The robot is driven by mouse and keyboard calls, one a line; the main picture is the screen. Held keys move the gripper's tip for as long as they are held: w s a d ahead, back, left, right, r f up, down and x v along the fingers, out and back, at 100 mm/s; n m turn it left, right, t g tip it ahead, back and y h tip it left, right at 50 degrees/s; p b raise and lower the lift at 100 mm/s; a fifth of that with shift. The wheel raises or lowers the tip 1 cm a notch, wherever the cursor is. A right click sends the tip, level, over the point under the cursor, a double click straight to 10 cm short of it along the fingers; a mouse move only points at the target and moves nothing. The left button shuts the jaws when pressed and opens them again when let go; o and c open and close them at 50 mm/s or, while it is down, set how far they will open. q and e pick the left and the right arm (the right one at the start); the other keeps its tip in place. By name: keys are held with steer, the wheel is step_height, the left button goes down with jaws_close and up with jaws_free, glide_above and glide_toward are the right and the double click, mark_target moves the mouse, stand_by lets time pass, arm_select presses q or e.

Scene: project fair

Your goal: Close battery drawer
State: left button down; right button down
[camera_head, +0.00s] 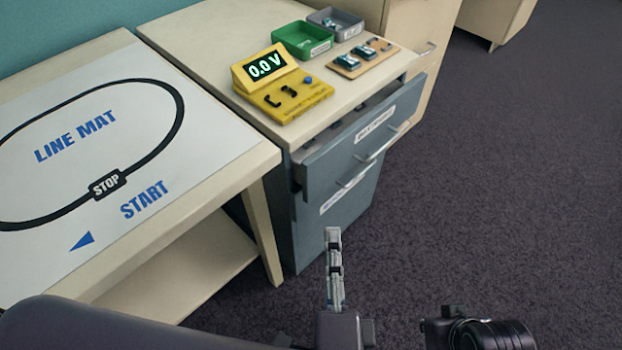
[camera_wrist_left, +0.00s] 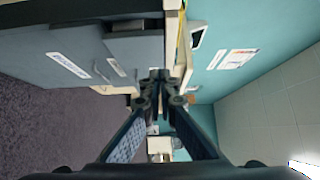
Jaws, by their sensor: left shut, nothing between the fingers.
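The battery drawer (camera_head: 335,155) is the top drawer of the blue-grey cabinet (camera_head: 309,232). It stands partly pulled out, with a white label and a bar handle on its front and dark contents partly showing inside. The lower drawer front (camera_head: 340,204) looks shut. My left gripper (camera_head: 334,232) is shut and empty, in front of the cabinet and below the drawer in the head view. The left wrist view shows its closed fingertips (camera_wrist_left: 158,75) beside the blue-grey fronts; contact cannot be told. My right gripper cannot be made out.
A yellow meter (camera_head: 280,85) reading 0.0 V, a green bin (camera_head: 302,40), a grey bin (camera_head: 335,23) and a wooden board (camera_head: 362,59) sit on the cabinet top. A table with a line mat (camera_head: 90,150) stands at left. The carpet (camera_head: 500,170) at right is clear.

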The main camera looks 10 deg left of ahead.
arm_select(q)
glide_toward(314, 165)
steer(key=w+d, duration=0.2)
steer(key=w+a, duration=0.2)
steer(key=w, duration=0.1)
steer(key=shift+w+a, duration=0.35)
steer(key=shift+a, duration=0.15)
steer(key=w+a, duration=0.1)
steer(key=a, duration=0.1)
steer(key=w+a+p, duration=0.1)
steer(key=w+a, duration=0.1)
steer(key=shift+a, duration=0.1)
